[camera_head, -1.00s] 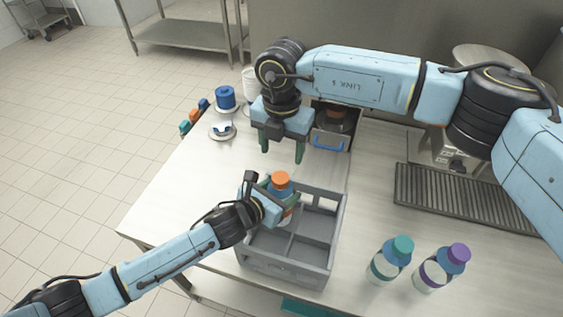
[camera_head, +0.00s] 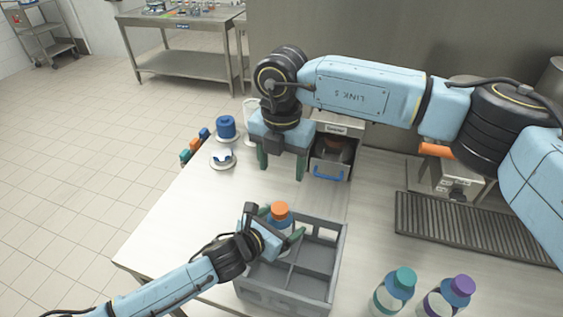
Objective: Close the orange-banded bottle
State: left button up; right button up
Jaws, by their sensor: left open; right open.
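The bottle with the orange top (camera_head: 280,212) stands in the rear left part of the grey crate (camera_head: 336,262). A blue part shows below the orange top. Its lower body and band are hidden by my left gripper and the crate. My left gripper (camera_head: 280,232) is open, with its green fingers around the bottle's upper part; I cannot tell whether they touch it. My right gripper (camera_head: 281,174) is open and empty, pointing down behind the crate, apart from the bottle.
A teal-topped bottle (camera_head: 393,291) and a purple-topped bottle (camera_head: 446,297) stand right of the crate. A blue lid-like piece (camera_head: 226,127) and a white dish (camera_head: 222,158) are at the back left. A machine with a blue-handled bay (camera_head: 329,170) and a dark drain grate (camera_head: 470,230) stand behind.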

pick_arm(q)
jog(key=shift+a, duration=0.15)
jog(key=v, duration=1.3)
jog(key=shift+s, duration=0.15)
